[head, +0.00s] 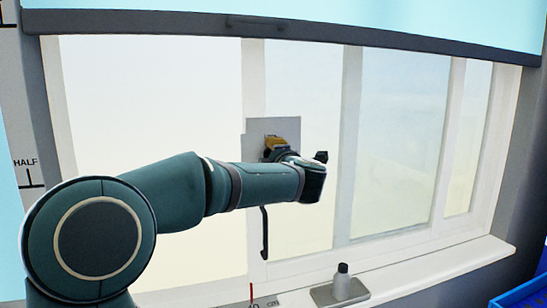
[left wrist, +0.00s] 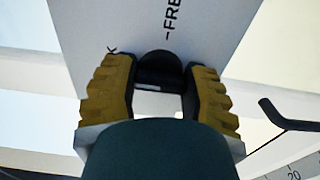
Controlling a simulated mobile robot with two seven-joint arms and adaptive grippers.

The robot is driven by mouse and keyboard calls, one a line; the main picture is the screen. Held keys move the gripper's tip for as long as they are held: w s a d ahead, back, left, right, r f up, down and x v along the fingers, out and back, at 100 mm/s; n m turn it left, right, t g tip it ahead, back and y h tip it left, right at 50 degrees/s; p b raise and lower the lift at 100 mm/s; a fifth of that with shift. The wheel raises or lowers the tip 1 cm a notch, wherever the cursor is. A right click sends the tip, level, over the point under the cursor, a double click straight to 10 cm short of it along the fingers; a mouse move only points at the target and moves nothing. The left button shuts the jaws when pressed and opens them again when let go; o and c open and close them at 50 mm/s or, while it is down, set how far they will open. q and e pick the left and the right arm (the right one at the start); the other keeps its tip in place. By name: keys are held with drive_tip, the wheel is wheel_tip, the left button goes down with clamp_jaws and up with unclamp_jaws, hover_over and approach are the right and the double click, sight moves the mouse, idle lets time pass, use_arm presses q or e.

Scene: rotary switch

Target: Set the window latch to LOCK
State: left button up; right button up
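The window latch shows in the left wrist view as a dark rounded knob (left wrist: 160,68) on a pale plate (left wrist: 95,25). The plate (head: 257,127) stands on a window post in the head view, where my arm and gripper cover the knob. The plate's lettering reads "-FRE", cut off at the edge, and a "K" by the left finger. My left gripper (left wrist: 160,85), with yellow ribbed fingers, has one finger on each side of the knob, and both appear to touch it. In the head view the gripper (head: 273,145) is against the plate. My right gripper is out of view.
A dark hooked lever (head: 264,235) hangs below my forearm. A blue crate (head: 525,292) is at lower right. A blind with a dark bottom bar (head: 400,40) covers the window's top.

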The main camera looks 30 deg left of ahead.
use_arm(q)
drive_tip(key=o, duration=0.4)
drive_tip(key=v, duration=1.2)
